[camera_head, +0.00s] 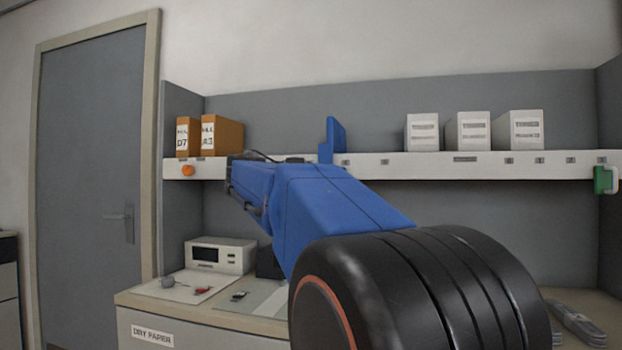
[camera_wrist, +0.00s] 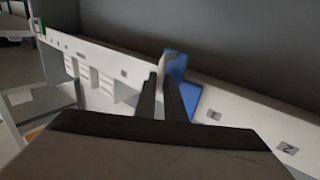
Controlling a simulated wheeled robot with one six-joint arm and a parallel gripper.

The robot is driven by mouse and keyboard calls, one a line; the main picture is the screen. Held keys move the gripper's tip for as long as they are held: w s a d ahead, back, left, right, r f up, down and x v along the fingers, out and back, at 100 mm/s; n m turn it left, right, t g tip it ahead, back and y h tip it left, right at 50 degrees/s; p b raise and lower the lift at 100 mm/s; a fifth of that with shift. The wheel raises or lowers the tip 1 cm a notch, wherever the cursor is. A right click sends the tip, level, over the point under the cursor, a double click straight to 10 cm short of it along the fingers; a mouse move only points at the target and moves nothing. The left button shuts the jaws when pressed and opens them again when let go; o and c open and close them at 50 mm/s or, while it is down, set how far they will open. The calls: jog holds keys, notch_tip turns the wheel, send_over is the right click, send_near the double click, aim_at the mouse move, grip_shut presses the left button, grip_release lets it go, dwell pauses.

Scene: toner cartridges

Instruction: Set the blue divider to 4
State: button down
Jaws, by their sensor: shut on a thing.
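The blue divider (camera_head: 336,138) stands upright on the pale shelf rail (camera_head: 430,166), left of the white boxes. In the wrist view the blue divider (camera_wrist: 178,66) is at the fingertips, with a pale piece beside it. My gripper (camera_wrist: 165,78) is shut on the divider, its two dark fingers close together. In the head view my blue arm hides most of the gripper. The rail carries small number labels; in the wrist view a label reading 1 (camera_wrist: 214,115) and one reading 2 (camera_wrist: 288,148) lie right of the divider. A 4 is not legible.
Three white boxes (camera_head: 474,132) stand toward the right. The shelf between binders and divider looks clear. A green and white item (camera_head: 605,180) hangs at the right end. A white device (camera_head: 221,255) sits on the counter below.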

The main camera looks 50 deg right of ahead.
jog(key=shift+s+d+r, duration=0.15)
jog(key=shift+s+r, duration=0.05)
jog(key=shift+s, duration=0.3)
jog(key=shift+s+d+r, duration=0.15)
jog(key=shift+s, duration=0.3)
jog(key=c, duration=1.8)
grip_release()
jog(key=shift+c, duration=0.2)
jog(key=v, duration=1.7)
jog(key=shift+a+f, duration=0.15)
jog(key=shift+f, duration=0.2)
